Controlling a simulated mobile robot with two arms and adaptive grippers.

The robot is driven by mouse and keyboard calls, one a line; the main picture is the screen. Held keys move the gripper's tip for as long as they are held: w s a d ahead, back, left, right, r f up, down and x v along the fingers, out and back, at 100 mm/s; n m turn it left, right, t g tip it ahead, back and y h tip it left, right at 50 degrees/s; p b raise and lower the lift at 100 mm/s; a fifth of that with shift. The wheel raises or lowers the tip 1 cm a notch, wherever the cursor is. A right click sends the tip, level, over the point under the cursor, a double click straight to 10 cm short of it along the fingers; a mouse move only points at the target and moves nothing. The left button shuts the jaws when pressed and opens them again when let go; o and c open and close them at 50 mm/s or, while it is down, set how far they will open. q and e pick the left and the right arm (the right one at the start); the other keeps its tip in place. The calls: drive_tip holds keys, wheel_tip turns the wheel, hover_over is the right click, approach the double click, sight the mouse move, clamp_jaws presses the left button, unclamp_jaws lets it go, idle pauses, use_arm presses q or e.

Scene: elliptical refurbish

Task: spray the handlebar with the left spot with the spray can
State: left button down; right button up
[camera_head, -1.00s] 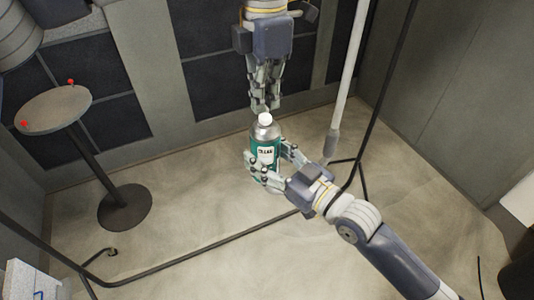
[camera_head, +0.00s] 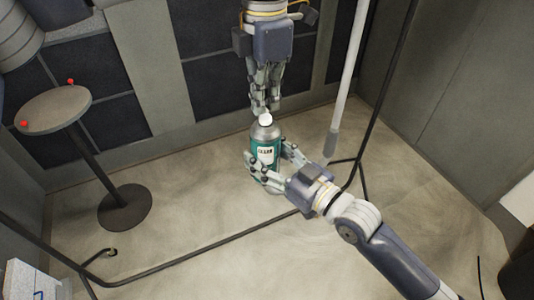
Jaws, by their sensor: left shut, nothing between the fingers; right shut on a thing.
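A green and silver spray can (camera_head: 267,153) with a white cap (camera_head: 265,119) is upright in the middle of the head view. My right gripper (camera_head: 272,172) is shut around its lower body, with the fingers hiding part of it. My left gripper (camera_head: 265,108) points down just above the cap, its fingers together and empty. The fingertips are at or very near the cap; I cannot tell whether they touch it. No handlebar with a spot can be made out for certain.
A pale pole (camera_head: 347,80) with a grey lower end stands right of the can, beside a black tube frame (camera_head: 200,258) running across the floor. A round table (camera_head: 53,112) with two small red items is at left. Open floor (camera_head: 420,225) lies at right.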

use_arm(q)
drive_tip(key=shift+f, duration=1.05)
use_arm(e)
drive_tip(key=shift+r, duration=0.1)
use_arm(q)
drive_tip(key=shift+f, duration=0.15)
use_arm(e)
drive_tip(key=shift+r, duration=0.15)
use_arm(q)
drive_tip(key=shift+r, duration=2.6)
use_arm(e)
drive_tip(key=shift+f, duration=0.2)
use_arm(q)
drive_tip(key=shift+r, duration=0.15)
wheel_tip(320, 180, up, 12)
drive_tip(key=shift+f, duration=0.25)
